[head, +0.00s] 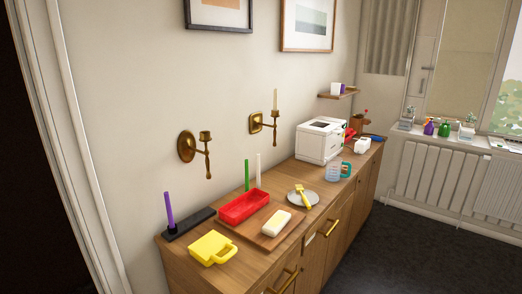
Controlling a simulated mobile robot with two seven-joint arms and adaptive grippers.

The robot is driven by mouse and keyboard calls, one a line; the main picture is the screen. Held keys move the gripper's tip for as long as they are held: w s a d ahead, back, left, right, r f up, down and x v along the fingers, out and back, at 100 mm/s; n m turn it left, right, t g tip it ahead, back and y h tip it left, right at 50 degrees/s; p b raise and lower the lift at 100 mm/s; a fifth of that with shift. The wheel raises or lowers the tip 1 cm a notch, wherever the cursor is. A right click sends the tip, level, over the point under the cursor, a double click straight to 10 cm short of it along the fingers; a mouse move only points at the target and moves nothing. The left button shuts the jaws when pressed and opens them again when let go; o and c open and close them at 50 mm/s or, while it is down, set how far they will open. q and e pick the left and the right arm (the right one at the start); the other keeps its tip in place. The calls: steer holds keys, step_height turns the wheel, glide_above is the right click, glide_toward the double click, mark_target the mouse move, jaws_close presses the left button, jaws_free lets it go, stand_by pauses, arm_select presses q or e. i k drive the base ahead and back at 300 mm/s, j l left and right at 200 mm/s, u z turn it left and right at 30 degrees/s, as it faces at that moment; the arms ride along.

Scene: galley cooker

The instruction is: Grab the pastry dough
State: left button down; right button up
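A pale cream block (277,223), which looks like the pastry dough, lies on a wooden board (262,241) on top of the cabinet. A red tray (243,207) sits beside it, toward the wall. Neither of my grippers shows in the head view.
The wooden cabinet (232,272) runs along the wall. A yellow container (212,248) stands nearest. A plate (303,199) with a yellow utensil, a clear cup (333,172) and a white machine (319,140) stand farther along. Candles rise behind the tray. The dark floor at right is clear.

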mark_target(276, 223)
steer(key=l+u, duration=0.1)
steer(key=u, duration=0.3)
steer(key=i+l+u, duration=0.2)
steer(key=l+u, duration=0.15)
steer(key=l, duration=0.2)
steer(key=l+u, duration=0.2)
steer(key=l, duration=0.15)
steer(key=i+l+u, duration=0.1)
steer(key=l, duration=0.55)
steer(key=i+l, duration=0.1)
steer(key=l, duration=0.55)
steer(key=i+l+u, duration=0.15)
steer(key=l, duration=0.5)
steer(key=k, duration=0.05)
